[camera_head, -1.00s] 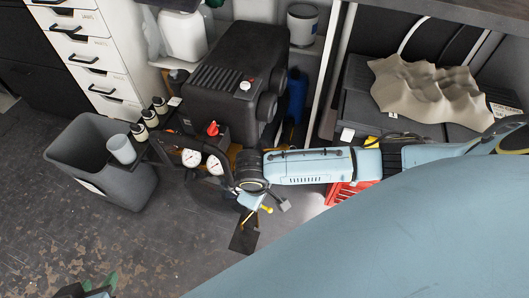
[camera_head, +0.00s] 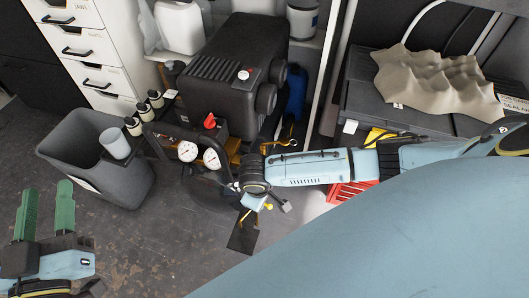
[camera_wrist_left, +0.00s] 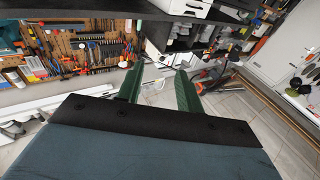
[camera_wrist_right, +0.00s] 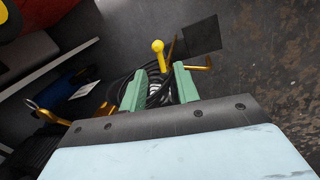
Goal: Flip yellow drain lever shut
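The yellow drain lever (camera_wrist_right: 158,50) has a rounded knob and a short stem. In the right wrist view it stands at the fingertips of my right gripper (camera_wrist_right: 158,72), roughly midway between them. The fingers are apart, and contact with the lever cannot be told. The lever's yellow knob also shows in the head view (camera_head: 268,206), just below the end of my right arm, low on the black compressor (camera_head: 228,70). My left gripper (camera_head: 47,190) is open and empty at the lower left of the head view. It also shows open in the left wrist view (camera_wrist_left: 158,75).
A grey bin (camera_head: 70,150) stands left of the compressor. Two gauges (camera_head: 199,155) and a red knob (camera_head: 209,121) are on the compressor's front. A black plate (camera_head: 243,238) is below the lever. A red crate (camera_head: 350,191) is partly behind my right arm. The floor in front is clear.

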